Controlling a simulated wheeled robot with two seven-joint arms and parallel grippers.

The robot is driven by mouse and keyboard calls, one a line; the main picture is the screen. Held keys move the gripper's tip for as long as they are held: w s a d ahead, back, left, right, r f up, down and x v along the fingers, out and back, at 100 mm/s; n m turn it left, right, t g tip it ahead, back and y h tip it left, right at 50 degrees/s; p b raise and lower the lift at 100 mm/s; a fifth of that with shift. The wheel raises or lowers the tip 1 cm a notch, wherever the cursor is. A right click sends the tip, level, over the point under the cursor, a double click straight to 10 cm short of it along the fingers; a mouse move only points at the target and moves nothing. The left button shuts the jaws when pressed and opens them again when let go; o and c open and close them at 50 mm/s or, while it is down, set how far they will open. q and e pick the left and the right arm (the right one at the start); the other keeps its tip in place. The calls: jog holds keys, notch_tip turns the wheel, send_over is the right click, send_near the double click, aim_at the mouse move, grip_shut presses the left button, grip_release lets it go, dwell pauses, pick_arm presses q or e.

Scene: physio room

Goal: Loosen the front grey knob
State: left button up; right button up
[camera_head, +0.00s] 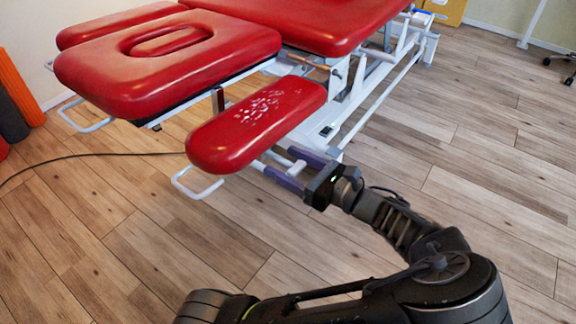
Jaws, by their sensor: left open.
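My left gripper (280,163) is at the near end of a red padded armrest (257,122) of the treatment table. Its two purple-grey fingers are apart, one on each side of a short pale rod or knob (297,168) under the pad. This may be the front grey knob, but it is small and partly hidden by the fingers. I cannot tell whether the fingers touch it. My right gripper is not in view.
The red treatment table (170,62) fills the upper left, on a white frame (372,98). A white bent handle (198,190) sticks out left of my gripper. A black cable (90,155) lies on the wooden floor.

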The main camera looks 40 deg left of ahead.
pick_arm(q)
jog(key=c, duration=1.4)
